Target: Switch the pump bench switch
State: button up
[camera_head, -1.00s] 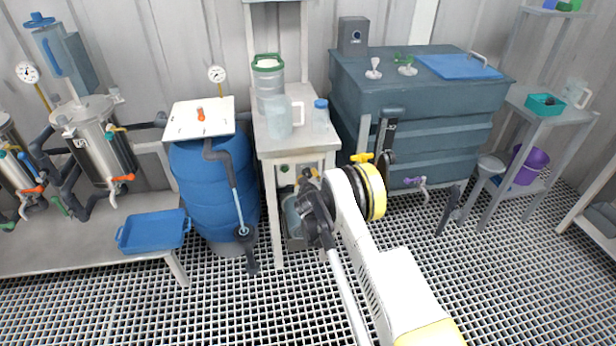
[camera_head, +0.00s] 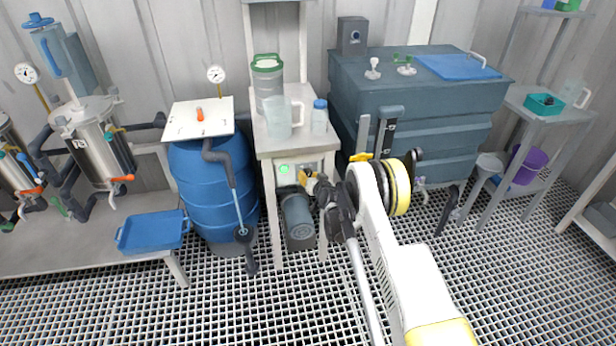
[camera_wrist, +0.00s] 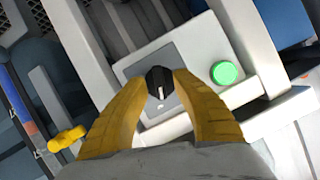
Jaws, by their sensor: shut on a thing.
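The pump bench (camera_head: 268,148) is a narrow pale stand in the middle of the head view. Its front panel carries a black rotary switch (camera_wrist: 159,82) with a white pointer mark on a grey plate (camera_wrist: 150,73). A round lamp (camera_wrist: 225,73) beside it glows green; the lamp also shows in the head view (camera_head: 284,169). My gripper (camera_wrist: 160,88) is shut on the switch knob, one yellow finger on each side. In the head view my gripper (camera_head: 308,180) is at the panel, and the switch is hidden by it.
A grey pump motor (camera_head: 298,220) sits below the panel. A clear jug (camera_head: 279,118) and a blue-capped bottle (camera_head: 320,118) stand on the bench top. A blue drum (camera_head: 205,185) is close on the left, a dark tank (camera_head: 425,110) on the right.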

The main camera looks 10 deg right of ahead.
jog(key=shift+w+d+m+y, duration=0.1)
jog(key=shift+m+y, duration=0.5)
jog(key=shift+m, duration=0.2)
jog(key=o, duration=1.2)
jog(key=v, duration=1.2)
jog(key=shift+f, duration=0.15)
